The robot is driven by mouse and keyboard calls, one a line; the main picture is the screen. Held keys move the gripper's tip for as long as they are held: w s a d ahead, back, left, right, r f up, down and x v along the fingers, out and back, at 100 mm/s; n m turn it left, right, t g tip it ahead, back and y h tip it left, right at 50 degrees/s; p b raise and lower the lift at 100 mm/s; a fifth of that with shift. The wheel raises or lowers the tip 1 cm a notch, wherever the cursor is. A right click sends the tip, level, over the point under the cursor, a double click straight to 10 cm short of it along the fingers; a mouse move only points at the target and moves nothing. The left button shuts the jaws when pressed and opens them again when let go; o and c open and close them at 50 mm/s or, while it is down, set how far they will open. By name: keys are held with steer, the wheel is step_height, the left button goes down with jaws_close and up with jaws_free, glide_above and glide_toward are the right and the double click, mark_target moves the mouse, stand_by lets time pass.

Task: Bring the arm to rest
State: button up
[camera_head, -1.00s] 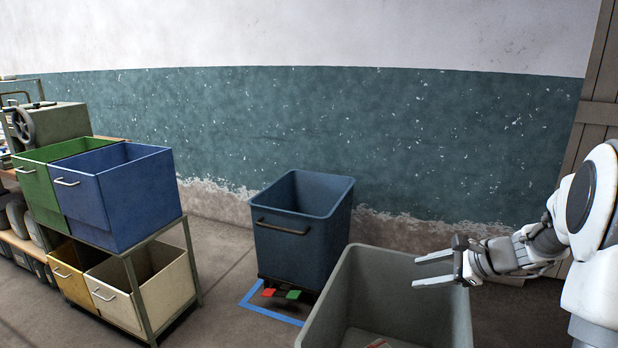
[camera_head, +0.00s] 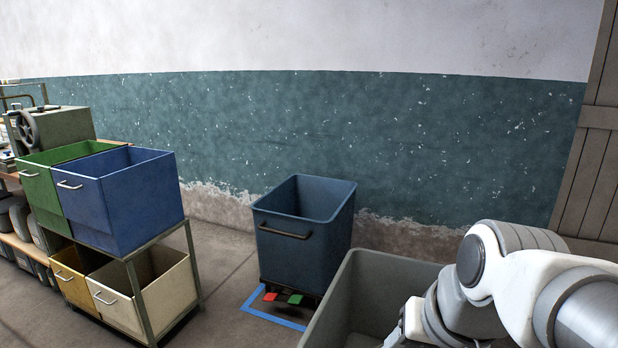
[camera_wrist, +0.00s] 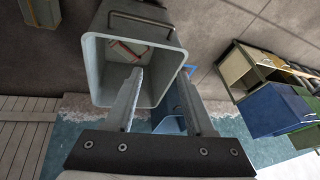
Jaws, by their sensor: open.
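My gripper (camera_wrist: 160,71) shows in the wrist view with its two fingers apart and nothing between them. The fingers overlap the view of a large grey bin (camera_wrist: 93,72), whose open mouth lies beyond them. In the head view my arm (camera_head: 500,285) is bent at the lower right, in front of the grey bin (camera_head: 385,275). The gripper itself is out of sight there. I cannot tell the exact gap between gripper and bin.
A dark blue bin (camera_head: 300,235) stands left of the grey bin inside a blue floor marking (camera_head: 258,312), with red and green pedals (camera_head: 294,299). A rack at left holds green, blue (camera_head: 140,205), yellow and cream bins. A red-and-white item (camera_wrist: 125,52) lies in the grey bin.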

steer(key=s+d+r+n+t+h+p, duration=0.1)
steer(key=s+r+n+p, duration=0.1)
steer(key=r+p, duration=1.6)
steer(key=shift+s+d+r, duration=0.15)
steer(key=shift+s, duration=0.45)
